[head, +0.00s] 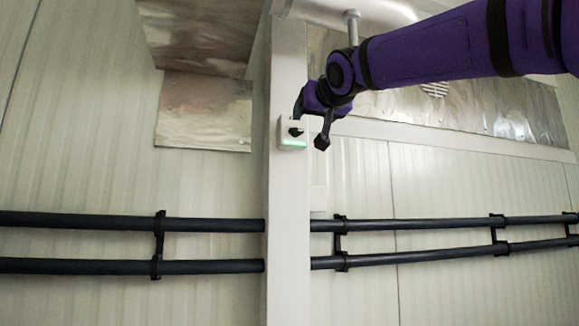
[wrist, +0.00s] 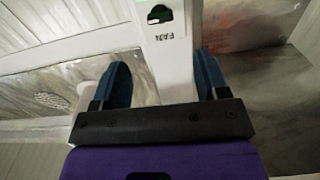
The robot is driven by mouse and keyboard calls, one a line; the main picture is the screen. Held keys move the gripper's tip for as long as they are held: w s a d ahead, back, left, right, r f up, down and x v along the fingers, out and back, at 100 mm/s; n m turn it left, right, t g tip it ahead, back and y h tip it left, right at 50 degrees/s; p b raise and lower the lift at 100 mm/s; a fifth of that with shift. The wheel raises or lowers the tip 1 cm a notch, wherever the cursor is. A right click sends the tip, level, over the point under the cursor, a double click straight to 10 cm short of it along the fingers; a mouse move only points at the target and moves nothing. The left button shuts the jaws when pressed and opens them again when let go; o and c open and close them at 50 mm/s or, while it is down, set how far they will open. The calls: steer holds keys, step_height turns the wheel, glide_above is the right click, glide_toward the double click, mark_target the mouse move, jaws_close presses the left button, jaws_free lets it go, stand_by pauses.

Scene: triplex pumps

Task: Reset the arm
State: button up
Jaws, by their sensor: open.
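My purple arm reaches in from the upper right of the head view, and my gripper (head: 308,128) is beside a white wall switch box (head: 293,143) on a white post. The box has a dark knob and a lit green strip. In the wrist view my gripper (wrist: 160,78) is open, its two blue fingers apart with nothing held between them. The switch (wrist: 160,14), with the label "FAN" below it, shows beyond the fingertips at the top. It is apart from the fingers in that view.
The white post (head: 288,220) runs vertically past the switch. Two black pipes (head: 90,221) cross the panelled wall low down, held by brackets. Metal sheets (head: 204,110) are fixed on the wall at upper left. A metal panel (head: 440,105) lies behind my arm.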

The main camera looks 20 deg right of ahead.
steer(key=s+d+f+g, duration=0.2)
steer(key=s+f+g, duration=0.2)
steer(key=s+f, duration=0.4)
steer(key=s+d+f+g, duration=0.2)
steer(key=s+f, duration=0.7)
steer(key=f, duration=1.4)
steer(key=s+d+f+g, duration=0.3)
steer(key=s+f+g, duration=0.3)
steer(key=f, duration=1)
steer(key=s, duration=0.3)
steer(key=shift+f+g, duration=0.25)
steer(key=shift+g, duration=0.15)
